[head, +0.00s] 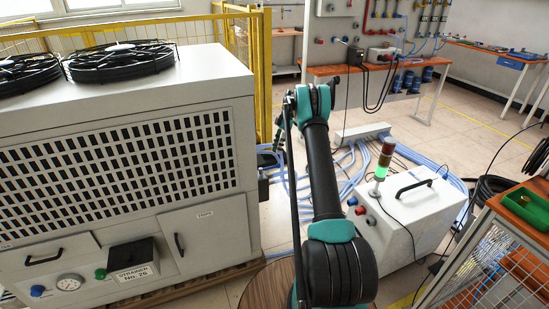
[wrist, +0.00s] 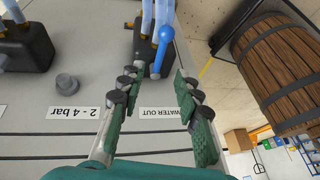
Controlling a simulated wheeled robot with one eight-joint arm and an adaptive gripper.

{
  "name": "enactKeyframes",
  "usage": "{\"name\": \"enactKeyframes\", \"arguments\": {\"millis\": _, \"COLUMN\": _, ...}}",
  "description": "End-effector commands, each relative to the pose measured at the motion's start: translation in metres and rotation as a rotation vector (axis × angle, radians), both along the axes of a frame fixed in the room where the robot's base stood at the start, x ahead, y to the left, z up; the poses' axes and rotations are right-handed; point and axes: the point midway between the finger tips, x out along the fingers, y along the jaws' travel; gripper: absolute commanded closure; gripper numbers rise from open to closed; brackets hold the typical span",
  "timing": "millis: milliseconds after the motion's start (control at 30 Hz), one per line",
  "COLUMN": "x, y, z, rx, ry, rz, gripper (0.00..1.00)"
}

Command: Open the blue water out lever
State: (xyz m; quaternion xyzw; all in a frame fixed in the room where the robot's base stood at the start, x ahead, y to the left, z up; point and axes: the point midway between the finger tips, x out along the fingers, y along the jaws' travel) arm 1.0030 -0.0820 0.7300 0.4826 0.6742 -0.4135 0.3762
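The blue water out lever (wrist: 162,52) shows at the upper middle of the wrist view, with a rounded blue head and a narrow arm pointing down the picture. It sits beside a black block (wrist: 145,42) with light blue hoses. A "WATER OUT" label (wrist: 160,113) is on the grey panel below it. My gripper (wrist: 156,77) is open, its green-padded fingers on either side of the lever's lower end. I see gaps on both sides and no clear contact. In the head view the lever is not visible, and my arm hides part of the scene.
In the wrist view, a "2 - 4 bar" label (wrist: 68,112), a grey knob (wrist: 67,83) and another black block (wrist: 25,45) are at left. A wooden barrel (wrist: 280,70) is at right. In the head view, a white machine (head: 405,215) stands right of my arm.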

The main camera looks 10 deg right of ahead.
Motion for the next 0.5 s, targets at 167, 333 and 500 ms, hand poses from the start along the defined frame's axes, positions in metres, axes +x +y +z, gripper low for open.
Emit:
{"name": "enactKeyframes", "arguments": {"millis": 167, "x": 0.006, "y": -0.009, "z": 0.023, "rx": 0.000, "ry": 0.000, "rz": 0.000, "gripper": 0.67}}
{"name": "enactKeyframes", "arguments": {"millis": 333, "x": 0.009, "y": -0.012, "z": 0.032, "rx": 0.000, "ry": 0.000, "rz": 0.000, "gripper": 0.67}}
{"name": "enactKeyframes", "arguments": {"millis": 500, "x": 0.009, "y": -0.013, "z": 0.033, "rx": 0.000, "ry": 0.000, "rz": 0.000, "gripper": 0.67}}
